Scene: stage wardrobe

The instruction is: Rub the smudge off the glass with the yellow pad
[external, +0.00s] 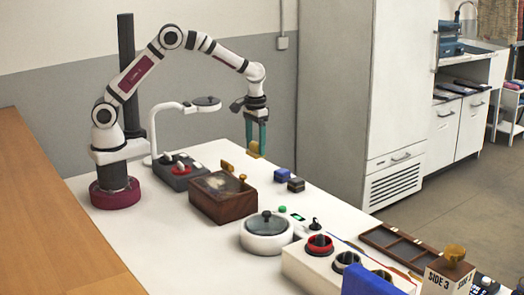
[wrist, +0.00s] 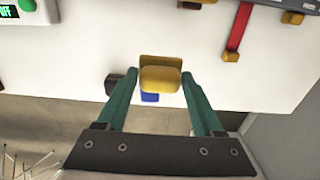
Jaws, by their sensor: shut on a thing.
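My gripper (external: 256,143) is shut on the yellow pad (external: 253,153) and holds it in the air, above the far side of the white table. In the wrist view the pad (wrist: 160,79) sits between the green fingertips (wrist: 160,76). A brown wooden box (external: 222,207) with a glass top (external: 219,182) stands on the table, left of and nearer than my gripper. A pale smudge-like patch shows on the glass, though its exact outline is hard to tell. The pad is apart from the glass.
A blue block (external: 283,175) and a dark block (external: 296,185) lie right of the box. A white lidded pot (external: 266,235) stands nearer. A grey box with a red part (external: 182,172) and a white lamp (external: 170,113) stand behind the box.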

